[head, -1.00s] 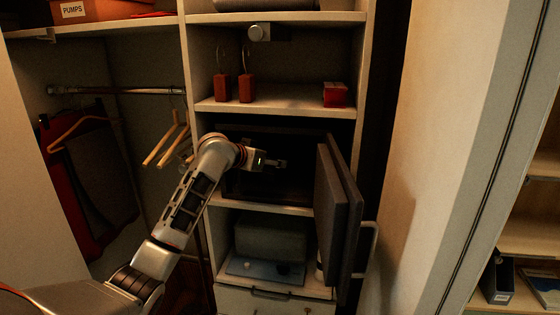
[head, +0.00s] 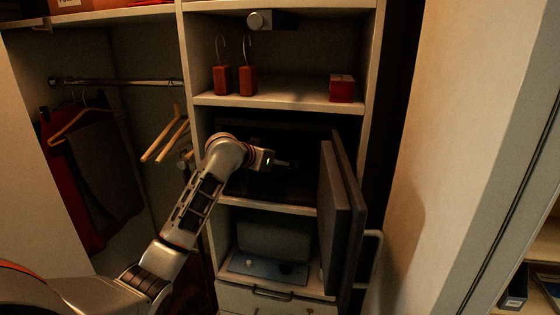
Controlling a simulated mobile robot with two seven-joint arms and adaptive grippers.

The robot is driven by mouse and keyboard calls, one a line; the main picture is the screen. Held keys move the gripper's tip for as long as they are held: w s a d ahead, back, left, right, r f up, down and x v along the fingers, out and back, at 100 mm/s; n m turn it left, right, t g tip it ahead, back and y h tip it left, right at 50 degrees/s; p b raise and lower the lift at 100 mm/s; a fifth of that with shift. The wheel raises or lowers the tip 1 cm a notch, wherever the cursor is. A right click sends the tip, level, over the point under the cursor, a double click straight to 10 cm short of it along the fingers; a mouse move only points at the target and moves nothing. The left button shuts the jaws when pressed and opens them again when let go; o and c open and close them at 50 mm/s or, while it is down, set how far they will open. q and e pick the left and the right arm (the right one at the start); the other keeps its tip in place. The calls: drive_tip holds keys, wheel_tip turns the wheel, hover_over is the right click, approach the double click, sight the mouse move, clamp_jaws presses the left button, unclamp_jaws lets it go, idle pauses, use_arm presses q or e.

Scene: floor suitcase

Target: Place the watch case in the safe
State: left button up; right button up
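The dark safe (head: 315,140) sits in the middle compartment of the shelf unit. Its thick grey door (head: 342,215) stands open, swung out to the right. My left gripper (head: 287,164) is at the safe's opening, pointing right. Its fingers are small and dark against the dark interior, so I cannot tell whether they are open or hold anything. A small red box (head: 341,88) lies on the shelf above the safe, at the right; I cannot tell if it is the watch case. No other likely watch case is clearly visible. My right gripper is out of view.
Two reddish-brown blocks with hooks (head: 235,80) stand on the shelf above the safe. A grey case (head: 275,238) and a bluish flat item (head: 268,268) are in the compartment below, above a drawer (head: 272,298). Wooden hangers (head: 165,135) hang from a rail at left.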

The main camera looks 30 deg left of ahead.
use_arm(q)
drive_tip(key=shift+r, duration=0.1)
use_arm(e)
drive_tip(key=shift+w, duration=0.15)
use_arm(q)
drive_tip(key=shift+s+r, duration=0.1)
drive_tip(key=v, duration=1.1)
drive_tip(key=shift+s, duration=0.35)
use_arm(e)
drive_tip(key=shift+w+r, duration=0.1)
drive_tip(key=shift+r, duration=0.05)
use_arm(q)
drive_tip(key=shift+r, duration=0.1)
